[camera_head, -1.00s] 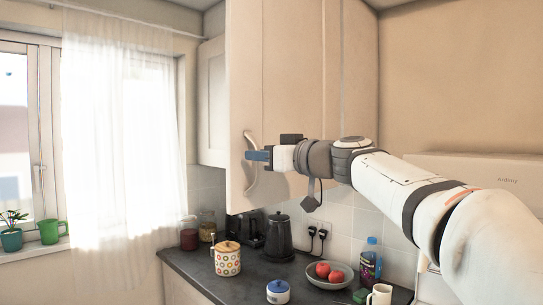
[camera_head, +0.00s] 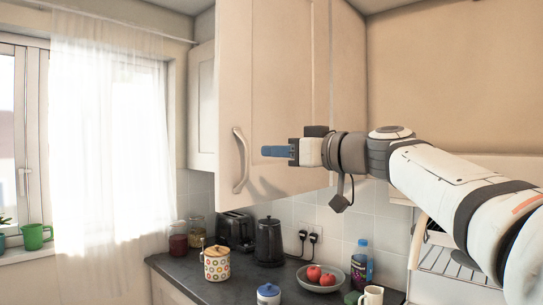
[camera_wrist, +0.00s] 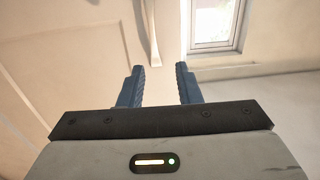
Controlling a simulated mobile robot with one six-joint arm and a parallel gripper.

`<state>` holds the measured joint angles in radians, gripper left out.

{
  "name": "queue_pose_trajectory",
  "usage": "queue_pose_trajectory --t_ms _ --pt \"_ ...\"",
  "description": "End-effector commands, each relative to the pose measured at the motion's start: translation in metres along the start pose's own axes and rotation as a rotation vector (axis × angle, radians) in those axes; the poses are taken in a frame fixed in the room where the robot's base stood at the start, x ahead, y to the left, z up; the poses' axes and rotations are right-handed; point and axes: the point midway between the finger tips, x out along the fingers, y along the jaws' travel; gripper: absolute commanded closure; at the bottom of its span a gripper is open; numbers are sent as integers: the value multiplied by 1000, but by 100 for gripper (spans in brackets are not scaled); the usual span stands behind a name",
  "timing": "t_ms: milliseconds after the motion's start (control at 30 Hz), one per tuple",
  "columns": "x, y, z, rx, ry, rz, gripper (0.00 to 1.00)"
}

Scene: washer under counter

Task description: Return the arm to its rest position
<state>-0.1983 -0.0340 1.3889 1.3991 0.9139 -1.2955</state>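My gripper (camera_head: 268,151) is stretched out in front of the upper cabinet door, apart from its curved handle (camera_head: 241,160), which is to the left of the fingertips. In the wrist view, the two blue fingers of my gripper (camera_wrist: 160,84) stand apart with nothing between them. The cabinet door (camera_head: 262,85) is a pale panel behind my gripper, and the handle (camera_wrist: 152,35) shows beyond the fingers in the wrist view. My white arm reaches in from the right side of the head view.
Below, the dark counter (camera_head: 185,275) holds a dotted pot (camera_head: 216,263), a kettle (camera_head: 269,242), a toaster (camera_head: 236,229), a bowl of red fruit (camera_head: 322,283), a bottle (camera_head: 361,265) and a white mug (camera_head: 373,296). A curtained window (camera_head: 108,140) is on the left.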

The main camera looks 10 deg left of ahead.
Motion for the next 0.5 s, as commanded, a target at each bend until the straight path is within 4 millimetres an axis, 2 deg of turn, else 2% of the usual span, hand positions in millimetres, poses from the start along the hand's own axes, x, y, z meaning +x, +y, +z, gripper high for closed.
queue_pose_trajectory --t_ms 367,467,500 --pt "0 0 0 1 -2 1 69" --pt "-4 2 14 24 -38 15 69" --pt "-8 3 26 45 -71 28 69"
